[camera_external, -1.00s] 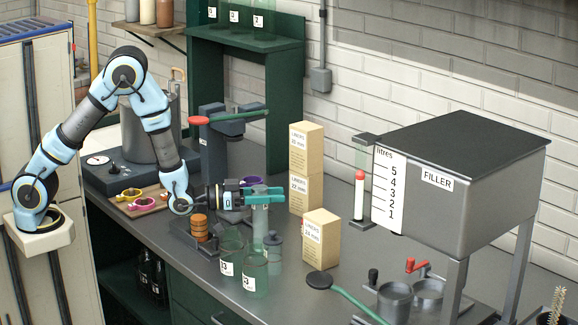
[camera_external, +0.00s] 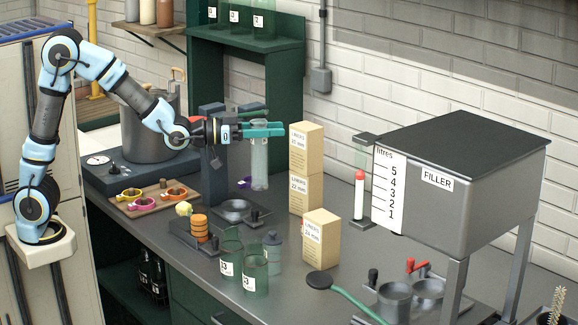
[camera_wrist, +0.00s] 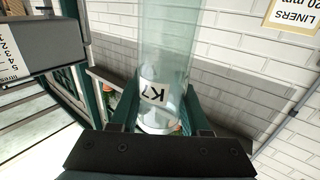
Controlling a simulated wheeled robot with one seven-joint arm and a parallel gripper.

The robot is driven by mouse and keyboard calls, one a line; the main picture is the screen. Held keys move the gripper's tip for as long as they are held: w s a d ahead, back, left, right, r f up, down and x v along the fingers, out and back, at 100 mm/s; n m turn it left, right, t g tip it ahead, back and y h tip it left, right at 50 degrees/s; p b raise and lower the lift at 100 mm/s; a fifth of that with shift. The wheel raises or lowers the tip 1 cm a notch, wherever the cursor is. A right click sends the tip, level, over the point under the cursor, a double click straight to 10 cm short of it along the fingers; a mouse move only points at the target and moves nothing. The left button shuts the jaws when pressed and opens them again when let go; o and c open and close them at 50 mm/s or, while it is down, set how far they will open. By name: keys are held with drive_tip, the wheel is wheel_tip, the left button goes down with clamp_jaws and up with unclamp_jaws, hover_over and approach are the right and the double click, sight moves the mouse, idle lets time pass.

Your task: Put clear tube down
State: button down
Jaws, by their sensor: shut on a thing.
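The clear tube (camera_external: 259,168) is a tall see-through cylinder. It hangs upright below the teal fingers of my gripper (camera_external: 272,129), well above the grey bench. My gripper is shut on the tube near its upper end. In the wrist view, the clear tube (camera_wrist: 170,40) rises between the dark green fingers of my gripper (camera_wrist: 160,108). A white label with dark marks, which look like K7, shows on it there.
Below are green glass jars (camera_external: 255,275), a small lidded bottle (camera_external: 272,246) and an orange ring stack (camera_external: 199,228). Liner boxes (camera_external: 321,240) stand to the right, before the filler (camera_external: 470,190).

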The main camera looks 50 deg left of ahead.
drive_tip(key=w+a+f+n+t+y+p, duration=0.1)
drive_tip(key=w+a+f+n+t+y, duration=0.15)
drive_tip(key=w+a+n+y, duration=0.75)
drive_tip(key=w+a+f+n+g+y+p, duration=0.1)
drive_tip(key=a+f+n+g+y, duration=0.6)
drive_tip(key=y, duration=0.6)
drive_tip(key=w+a+m+t+p, duration=0.1)
drive_tip(key=w+a+t+p, duration=0.1)
drive_tip(key=w+a+p, duration=0.8)
wheel_tip(320, 180, down, 8)
drive_tip(key=w+a, duration=0.1)
drive_tip(key=w, duration=0.1)
drive_tip(key=shift+w, duration=0.3)
drive_tip(key=shift+f, duration=0.35)
